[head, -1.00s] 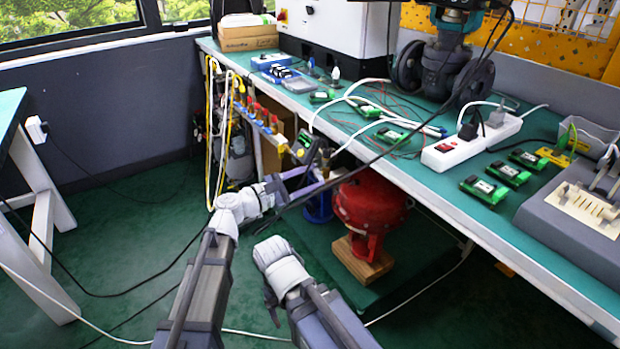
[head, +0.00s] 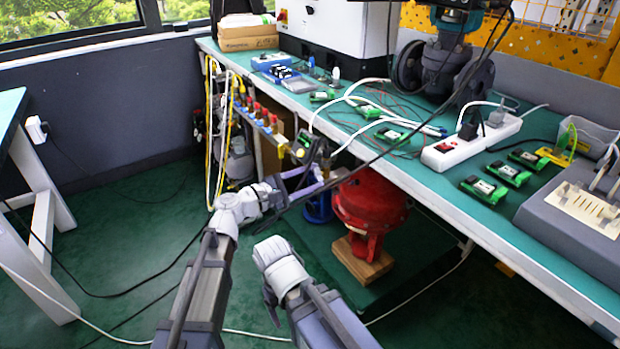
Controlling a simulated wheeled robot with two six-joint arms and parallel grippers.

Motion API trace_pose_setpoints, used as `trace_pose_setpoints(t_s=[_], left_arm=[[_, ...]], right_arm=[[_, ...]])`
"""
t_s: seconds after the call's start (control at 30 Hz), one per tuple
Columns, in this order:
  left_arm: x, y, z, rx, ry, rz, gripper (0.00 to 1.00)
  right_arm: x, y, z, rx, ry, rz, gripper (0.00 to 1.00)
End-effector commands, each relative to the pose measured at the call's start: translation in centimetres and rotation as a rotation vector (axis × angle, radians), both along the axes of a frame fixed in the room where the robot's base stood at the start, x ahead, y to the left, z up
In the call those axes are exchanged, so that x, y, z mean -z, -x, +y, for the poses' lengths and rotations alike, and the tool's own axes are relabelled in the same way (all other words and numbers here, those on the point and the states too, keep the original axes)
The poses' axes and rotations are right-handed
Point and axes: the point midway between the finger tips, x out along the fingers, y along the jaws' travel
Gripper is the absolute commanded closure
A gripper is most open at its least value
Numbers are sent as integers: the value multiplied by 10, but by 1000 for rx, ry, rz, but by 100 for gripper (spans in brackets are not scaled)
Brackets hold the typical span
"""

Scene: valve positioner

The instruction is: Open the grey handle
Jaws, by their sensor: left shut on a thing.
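My left arm reaches forward to the bench's front edge, and my left gripper (head: 311,151) is at the right end of the valve manifold. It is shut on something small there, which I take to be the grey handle. The handle itself is hidden by the gripper and too small to make out. The manifold (head: 263,119) carries several red-topped valves with yellow fittings and hangs at the bench front. My right arm is folded low in the middle, and its fingertips do not show.
A red round actuator (head: 370,205) stands on a wooden block (head: 362,262) below the bench, close right of my left forearm. Yellow and white hoses (head: 212,130) hang left of the manifold. A black cable crosses near the left gripper. The green floor at left is mostly open.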

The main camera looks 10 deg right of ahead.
Motion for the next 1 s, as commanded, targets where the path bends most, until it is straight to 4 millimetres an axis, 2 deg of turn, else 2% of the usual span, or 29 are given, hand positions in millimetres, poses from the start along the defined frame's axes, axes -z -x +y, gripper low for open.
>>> trace_pose_setpoints(t_s=[0.5, 1.0], left_arm=[[1, 1, 0, 1, -158, -430, 100], [2, 1, 0, 1, -234, -640, 100]], right_arm=[[1, 0, 0, 0, 0, 0, 20], [1, 0, 0, 0, 0, 0, 20]])
